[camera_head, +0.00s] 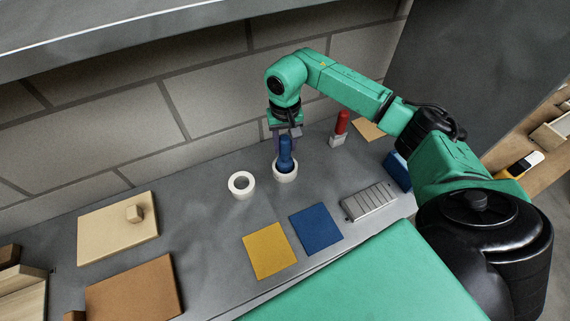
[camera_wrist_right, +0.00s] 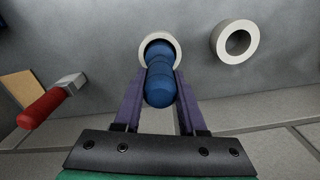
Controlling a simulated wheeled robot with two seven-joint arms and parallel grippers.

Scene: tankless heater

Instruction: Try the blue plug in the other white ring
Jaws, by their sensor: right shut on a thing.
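The blue plug (camera_head: 285,150) is upright, held by my right gripper (camera_head: 285,139). Its lower end is at the opening of one white ring (camera_head: 286,174); how deep it sits I cannot tell. In the right wrist view the blue plug (camera_wrist_right: 160,84) lies between the fingers of my right gripper (camera_wrist_right: 160,95), and that ring (camera_wrist_right: 144,52) shows around its far end. The other white ring (camera_head: 241,185) is empty, to the left in the head view; it also shows in the right wrist view (camera_wrist_right: 219,37). My left gripper is not in view.
Yellow (camera_head: 268,250) and blue (camera_head: 316,229) squares and a grey ribbed block (camera_head: 369,202) lie nearer. Wooden boards (camera_head: 117,229) are at the left. A block wall (camera_head: 120,110) closes off the back.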

